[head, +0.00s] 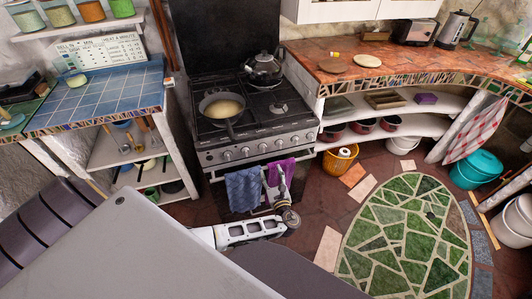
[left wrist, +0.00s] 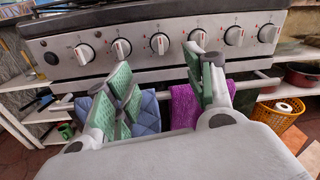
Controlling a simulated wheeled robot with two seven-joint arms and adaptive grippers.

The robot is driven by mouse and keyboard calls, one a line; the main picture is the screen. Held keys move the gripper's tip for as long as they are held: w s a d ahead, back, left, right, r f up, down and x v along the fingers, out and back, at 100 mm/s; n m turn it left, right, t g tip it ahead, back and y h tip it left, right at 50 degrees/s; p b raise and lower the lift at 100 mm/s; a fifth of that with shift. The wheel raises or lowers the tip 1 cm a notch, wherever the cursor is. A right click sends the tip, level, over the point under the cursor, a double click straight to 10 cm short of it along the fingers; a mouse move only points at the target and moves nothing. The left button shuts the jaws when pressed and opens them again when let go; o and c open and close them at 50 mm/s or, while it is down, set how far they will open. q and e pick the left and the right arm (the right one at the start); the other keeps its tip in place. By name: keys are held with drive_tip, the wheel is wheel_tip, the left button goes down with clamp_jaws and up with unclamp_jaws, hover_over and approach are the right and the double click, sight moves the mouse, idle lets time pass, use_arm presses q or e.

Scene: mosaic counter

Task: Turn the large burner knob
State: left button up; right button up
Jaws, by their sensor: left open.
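The stove (head: 250,110) has a row of several white burner knobs on its front panel. The middle knobs show in the left wrist view, one at the centre (left wrist: 160,43) and one right of it (left wrist: 197,38). All look alike in size, so I cannot tell which is the large burner's. My left gripper (left wrist: 163,85) is open, with green-padded fingers spread in front of the stove. Its fingertips appear below and in front of the panel, with nothing between them. In the head view it (head: 279,182) is small, near the towels. My right gripper is not in view.
A blue towel (head: 243,188) and a purple towel (head: 281,171) hang from the oven handle (left wrist: 263,82), close to my left gripper. A pan (head: 222,108) and a kettle (head: 263,69) stand on the stove. A yellow basket (head: 340,158) stands on the floor to the right.

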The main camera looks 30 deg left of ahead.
sight(264, 151)
use_arm(q)
drive_tip(key=shift+w+a, duration=0.1)
drive_tip(key=x, duration=1.1)
drive_tip(key=shift+w+a, duration=0.1)
drive_tip(key=shift+a, duration=0.1)
drive_tip(key=shift+x, duration=1.1)
drive_tip(key=shift+f, duration=0.1)
drive_tip(key=c, duration=1)
drive_tip(key=shift+b, duration=0.3)
